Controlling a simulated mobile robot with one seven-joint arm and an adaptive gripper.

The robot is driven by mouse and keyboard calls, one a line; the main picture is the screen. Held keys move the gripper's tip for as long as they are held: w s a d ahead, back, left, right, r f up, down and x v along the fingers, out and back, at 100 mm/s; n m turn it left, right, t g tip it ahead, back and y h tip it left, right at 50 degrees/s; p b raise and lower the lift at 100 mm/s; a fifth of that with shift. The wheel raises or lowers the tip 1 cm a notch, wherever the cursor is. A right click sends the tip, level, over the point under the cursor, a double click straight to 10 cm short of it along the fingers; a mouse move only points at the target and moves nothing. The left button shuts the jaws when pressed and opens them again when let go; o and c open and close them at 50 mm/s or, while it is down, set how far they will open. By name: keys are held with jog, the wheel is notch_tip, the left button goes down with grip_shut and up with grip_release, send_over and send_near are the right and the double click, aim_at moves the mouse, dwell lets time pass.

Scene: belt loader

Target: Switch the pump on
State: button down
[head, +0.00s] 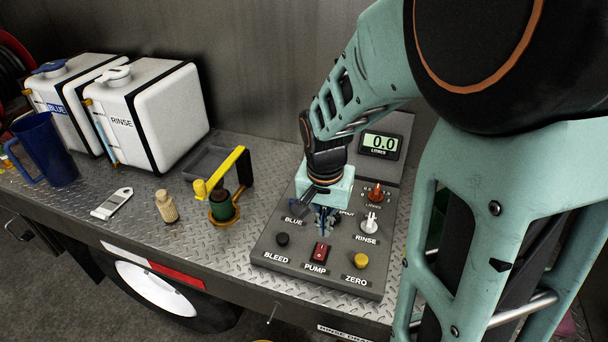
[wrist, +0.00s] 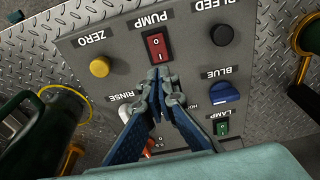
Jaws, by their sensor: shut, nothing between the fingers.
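The pump switch (head: 321,253) is a red rocker above the PUMP label on the sloping grey control panel (head: 276,246), near its front edge. It also shows in the wrist view (wrist: 157,46), with white marks on its face. I cannot tell which way it is tipped. My gripper (head: 323,228) is shut and empty over the panel, just behind the switch. In the wrist view the closed blue fingertips (wrist: 160,78) are close to the switch's near end. I cannot tell whether they touch it. My gripper partly hides the middle of the panel.
Near the switch are the black BLEED button (head: 282,239), yellow ZERO button (head: 361,260) and white RINSE lever (head: 370,223). The display (head: 380,144) reads 0.0. A yellow-handled valve (head: 222,190) stands left.

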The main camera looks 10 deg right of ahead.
aim_at(324, 244)
jog(key=f+b, duration=0.1)
jog(key=f, duration=0.2)
jog(key=f+b, duration=0.1)
jog(key=f, duration=0.1)
jog(key=shift+w+d+b, duration=0.2)
jog(key=shift+w+b, duration=0.1)
jog(key=shift+b, duration=0.05)
jog(key=shift+p, duration=0.35)
jog(key=shift+w+d+f+g, duration=0.1)
jog(key=shift+g, duration=0.3)
jog(key=shift+w+f+y, duration=0.15)
jog(key=shift+f+y, duration=0.15)
jog(key=shift+s+r+p, duration=0.1)
jog(key=shift+s+p, duration=0.1)
jog(key=shift+p, duration=0.1)
jog(key=shift+s+a+r, duration=0.25)
jog(key=shift+s+a, duration=0.15)
jog(key=shift+s, duration=0.15)
